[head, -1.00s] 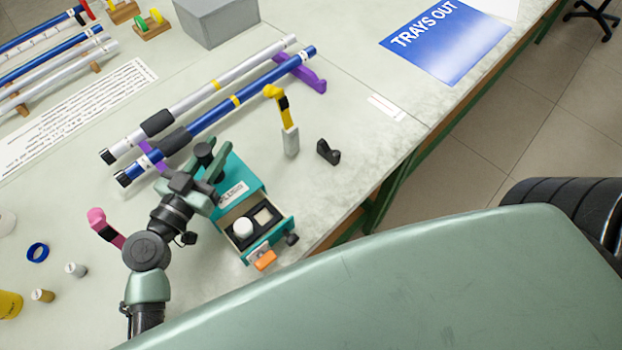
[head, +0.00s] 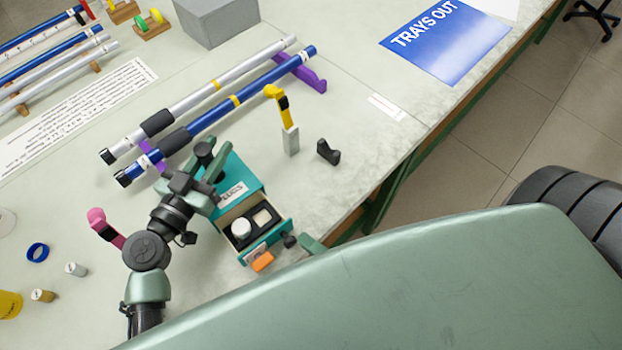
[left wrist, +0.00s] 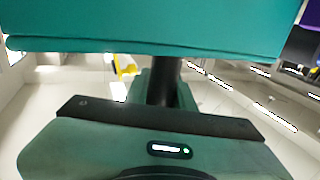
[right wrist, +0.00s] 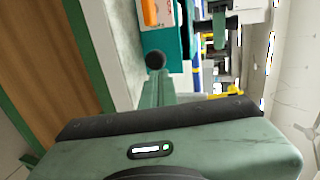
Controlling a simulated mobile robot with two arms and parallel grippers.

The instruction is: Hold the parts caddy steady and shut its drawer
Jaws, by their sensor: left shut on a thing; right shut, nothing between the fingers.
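The teal parts caddy (head: 238,174) stands on the bench with a white label on top. It also fills the top of the left wrist view (left wrist: 150,32). Its drawer (head: 280,234) is pulled open and holds a white round piece (head: 241,228) and a pale square piece (head: 262,217) in a black insert. A black knob (head: 290,241) sits on the drawer front. My left gripper (head: 207,164) is shut on the caddy body. My right gripper (head: 308,242) is shut and empty, its tips right by the knob (right wrist: 155,60); I cannot tell whether they touch.
An orange clip (head: 262,262) is at the drawer front. Silver and blue rods (head: 230,100) lie beyond. The bench edge is close on the right.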

